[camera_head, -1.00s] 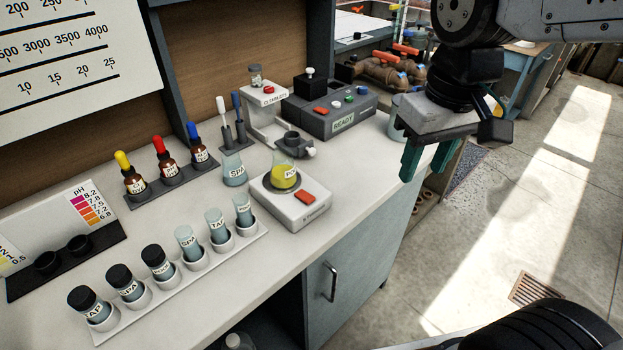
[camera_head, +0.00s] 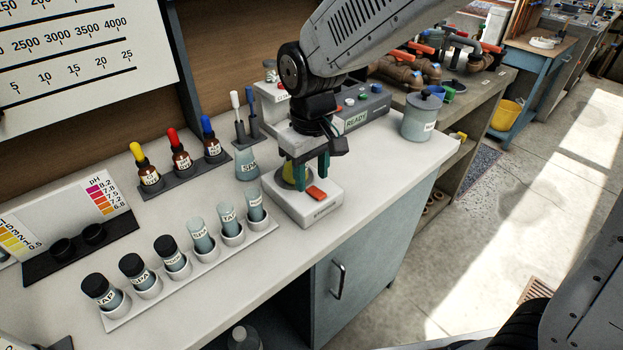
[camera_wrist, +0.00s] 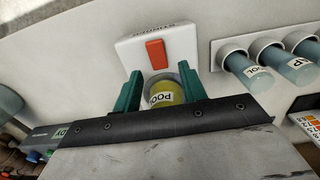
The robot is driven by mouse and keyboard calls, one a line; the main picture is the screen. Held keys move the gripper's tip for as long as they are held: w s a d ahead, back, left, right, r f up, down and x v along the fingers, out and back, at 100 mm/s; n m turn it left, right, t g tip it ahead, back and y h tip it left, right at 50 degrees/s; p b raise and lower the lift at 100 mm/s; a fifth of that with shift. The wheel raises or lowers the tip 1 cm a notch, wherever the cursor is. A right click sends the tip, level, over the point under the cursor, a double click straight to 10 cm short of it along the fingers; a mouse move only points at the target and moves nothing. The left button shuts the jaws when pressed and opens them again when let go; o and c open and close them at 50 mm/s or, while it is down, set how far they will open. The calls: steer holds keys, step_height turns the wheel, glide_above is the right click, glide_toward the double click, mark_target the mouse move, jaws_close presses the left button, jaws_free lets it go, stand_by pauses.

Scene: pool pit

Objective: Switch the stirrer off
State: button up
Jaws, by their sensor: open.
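The stirrer (camera_head: 309,210) is a white box on the bench, with a red-orange switch (camera_head: 316,194) on its front top. It also shows in the wrist view (camera_wrist: 185,46), with the switch (camera_wrist: 156,54) upright in the picture. A flask of yellow liquid labelled POOL (camera_head: 290,180) stands on the stirrer plate, partly hidden by my gripper. My gripper (camera_head: 309,178) is open, fingers pointing down above the stirrer. In the wrist view its green fingertips (camera_wrist: 160,80) lie either side of the flask, with the switch beyond them. I cannot tell whether they touch the flask.
A rack (camera_head: 197,266) of several sample vials stands left of the stirrer. Dropper bottles (camera_head: 182,165) stand behind it. A grey box reading READY (camera_head: 375,112) and a lidded jar (camera_head: 421,118) stand to the right. The bench top right of the stirrer is clear.

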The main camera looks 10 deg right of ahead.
mark_target(322, 196)
steer(key=shift+f, duration=1.1)
jaws_close()
steer(key=shift+s+d+r+t+y, duration=0.1)
steer(key=shift+s+d+t+y, duration=0.1)
steer(key=shift+t+y, duration=0.4)
steer(key=shift+s+d+r+t+y, duration=0.15)
steer(key=shift+t+y, duration=0.25)
steer(key=shift+t, duration=0.4)
steer(key=shift+a, duration=0.1)
jaws_free()
steer(key=v, duration=0.7)
steer(key=shift+s+r, duration=0.15)
steer(key=shift+r, duration=0.2)
